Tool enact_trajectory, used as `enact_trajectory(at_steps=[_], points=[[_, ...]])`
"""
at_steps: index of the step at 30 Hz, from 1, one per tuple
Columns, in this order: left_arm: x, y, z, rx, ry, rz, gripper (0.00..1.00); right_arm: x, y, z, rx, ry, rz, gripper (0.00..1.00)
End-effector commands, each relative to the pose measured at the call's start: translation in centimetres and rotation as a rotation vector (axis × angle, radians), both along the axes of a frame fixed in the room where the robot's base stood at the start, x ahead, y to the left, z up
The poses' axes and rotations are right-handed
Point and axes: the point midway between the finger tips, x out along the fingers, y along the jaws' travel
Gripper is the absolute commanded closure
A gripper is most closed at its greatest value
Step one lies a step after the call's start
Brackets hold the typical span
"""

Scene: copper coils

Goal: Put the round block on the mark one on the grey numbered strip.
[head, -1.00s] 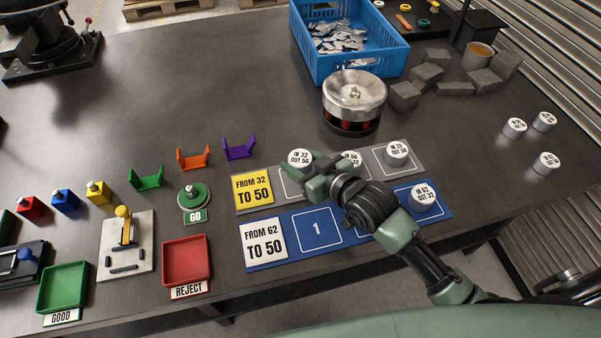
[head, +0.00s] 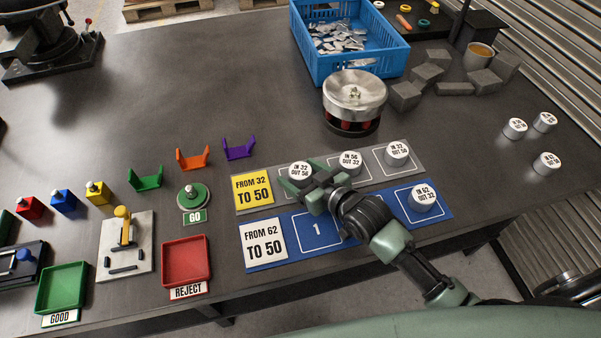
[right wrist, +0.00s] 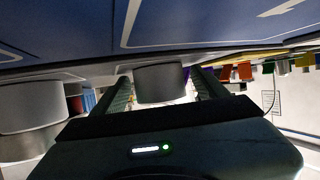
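The round block (head: 301,171), a white-topped cylinder labelled IN 32 OUT 56, stands upright on the first square of the grey numbered strip (head: 372,179), beside the yellow label. Any numeral there is hidden. My right gripper (head: 304,179) is open low over the strip, one finger on each side of the block. In the right wrist view the block (right wrist: 160,82) shows between the spread fingers, with little gap at either side. My left gripper is not in view.
Two more round blocks, IN 56 OUT 32 (head: 350,162) and another (head: 396,153), stand further right on the grey strip. The blue strip (head: 281,258) lies in front, with a block (head: 423,197) at its right. A metal-topped stack (head: 354,100) stands behind.

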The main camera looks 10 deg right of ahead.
Motion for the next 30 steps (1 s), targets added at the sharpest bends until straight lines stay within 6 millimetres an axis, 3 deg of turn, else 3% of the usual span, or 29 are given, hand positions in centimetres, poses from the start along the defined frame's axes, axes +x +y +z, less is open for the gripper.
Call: enact_trajectory(at_steps=[8,21,30], points=[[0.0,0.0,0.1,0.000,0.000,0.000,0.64,-0.5,-0.3,0.5,-0.001,0.001,-0.001,0.26],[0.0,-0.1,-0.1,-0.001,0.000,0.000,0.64,-8.0,-3.6,3.8,-0.003,0.002,0.002,0.26],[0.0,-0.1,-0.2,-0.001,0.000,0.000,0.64,-10.1,-4.6,4.9,0.000,0.000,0.000,0.26]])
